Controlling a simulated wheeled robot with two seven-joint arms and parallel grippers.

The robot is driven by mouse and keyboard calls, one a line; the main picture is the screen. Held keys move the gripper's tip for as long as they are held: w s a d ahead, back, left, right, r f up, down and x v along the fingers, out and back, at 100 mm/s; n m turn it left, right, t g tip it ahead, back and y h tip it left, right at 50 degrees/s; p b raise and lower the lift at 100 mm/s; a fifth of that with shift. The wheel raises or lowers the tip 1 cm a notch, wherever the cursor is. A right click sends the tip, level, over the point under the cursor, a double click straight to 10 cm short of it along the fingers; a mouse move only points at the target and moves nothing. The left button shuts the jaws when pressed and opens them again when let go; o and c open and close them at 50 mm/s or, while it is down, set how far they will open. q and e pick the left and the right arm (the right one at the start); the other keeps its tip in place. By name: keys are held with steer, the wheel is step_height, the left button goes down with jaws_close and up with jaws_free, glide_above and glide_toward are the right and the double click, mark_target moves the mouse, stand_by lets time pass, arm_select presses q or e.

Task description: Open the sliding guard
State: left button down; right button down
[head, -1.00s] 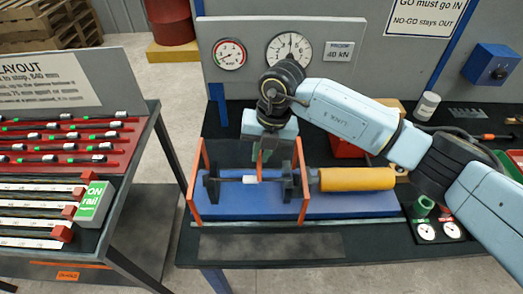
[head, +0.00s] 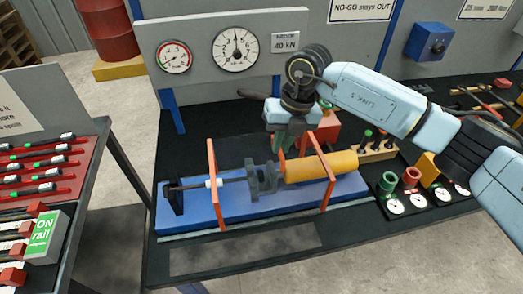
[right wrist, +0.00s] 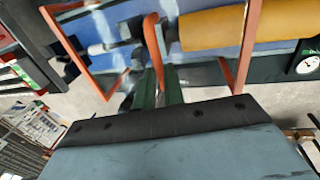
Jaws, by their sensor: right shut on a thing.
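The sliding guard (head: 213,185) is a pair of orange hoops over a blue test bed (head: 200,213). Its left hoop stands between the two dark clamp blocks. Its right hoop (head: 329,170) stands around the yellow cylinder (head: 312,168). My right gripper (head: 290,148) is shut on the guard's orange handle. In the right wrist view the green fingers (right wrist: 160,78) are at the orange handle (right wrist: 154,40). My left gripper is not in view.
A panel with two gauges (head: 235,50) stands behind the bed. Red and green ring gauges (head: 411,176) and a wooden block with pegs (head: 376,150) are to the right. A rack of bars (head: 45,170) stands at the left.

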steer(key=w+d+b, duration=0.2)
steer(key=d, duration=1.2)
steer(key=shift+w+d, duration=0.2)
steer(key=shift+d, duration=0.15)
steer(key=shift+r, duration=0.1)
steer(key=c, duration=1.5)
jaws_free()
steer(key=r, duration=0.4)
steer(key=d+r, duration=0.1)
steer(key=r, duration=0.3)
steer(key=d+r+b, duration=0.1)
steer(key=r, duration=0.4)
steer(key=shift+w+d, duration=0.2)
steer(key=shift+d, duration=0.05)
